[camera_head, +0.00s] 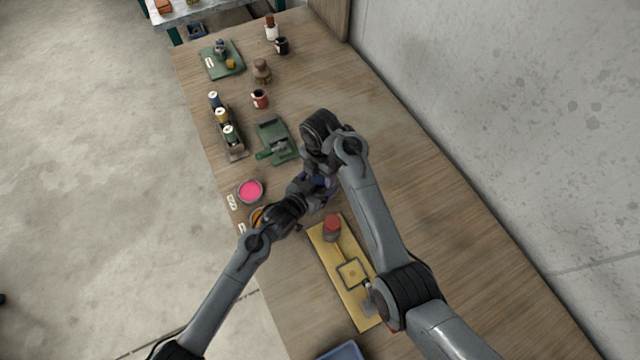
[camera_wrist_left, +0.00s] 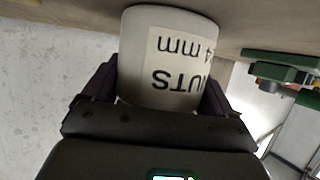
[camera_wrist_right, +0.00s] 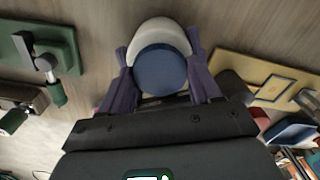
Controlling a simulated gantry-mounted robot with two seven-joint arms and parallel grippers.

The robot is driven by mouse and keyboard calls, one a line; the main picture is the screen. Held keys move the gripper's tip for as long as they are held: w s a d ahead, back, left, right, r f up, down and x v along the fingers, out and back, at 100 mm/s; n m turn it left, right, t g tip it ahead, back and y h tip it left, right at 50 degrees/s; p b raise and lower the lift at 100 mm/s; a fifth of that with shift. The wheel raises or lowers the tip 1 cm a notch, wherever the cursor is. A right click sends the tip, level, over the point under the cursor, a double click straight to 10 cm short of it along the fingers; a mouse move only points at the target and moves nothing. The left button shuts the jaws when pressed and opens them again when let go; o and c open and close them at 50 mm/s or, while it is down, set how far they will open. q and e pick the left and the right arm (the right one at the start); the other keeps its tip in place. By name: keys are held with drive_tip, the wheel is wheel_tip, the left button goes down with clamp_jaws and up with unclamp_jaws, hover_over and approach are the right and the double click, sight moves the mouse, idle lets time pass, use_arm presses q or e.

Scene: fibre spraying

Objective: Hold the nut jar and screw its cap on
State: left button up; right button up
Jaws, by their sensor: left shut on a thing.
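The white nut jar (camera_wrist_left: 140,70) fills the middle of the left wrist view, its label upside down there. My left gripper (camera_wrist_left: 162,85) is shut on its sides. In the right wrist view the blue cap (camera_wrist_right: 160,70) lies over the jar (camera_wrist_right: 160,28), whose white wall shows beyond it. The fingers of my right gripper (camera_wrist_right: 160,52) stand on both sides of the cap; whether they press on it I cannot tell. In the head view both grippers meet above the table, mostly hidden by the wrists, and the jar is hard to make out.
A yellow board (camera_head: 328,262) with a red-topped item (camera_head: 332,228) lies just in front. A green fixture (camera_head: 275,142), a pink-filled bowl (camera_head: 250,190) and a rack of spools (camera_head: 234,150) are on the left. The table (camera_head: 450,215) is clear toward the wall.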

drive_tip(key=c, duration=0.4)
drive_tip(key=shift+o, duration=0.2)
drive_tip(key=m, duration=0.6)
drive_tip(key=shift+m, duration=0.3)
drive_tip(key=o, duration=1.2)
drive_tip(key=shift+c, duration=0.2)
drive_tip(key=shift+r, duration=2.25)
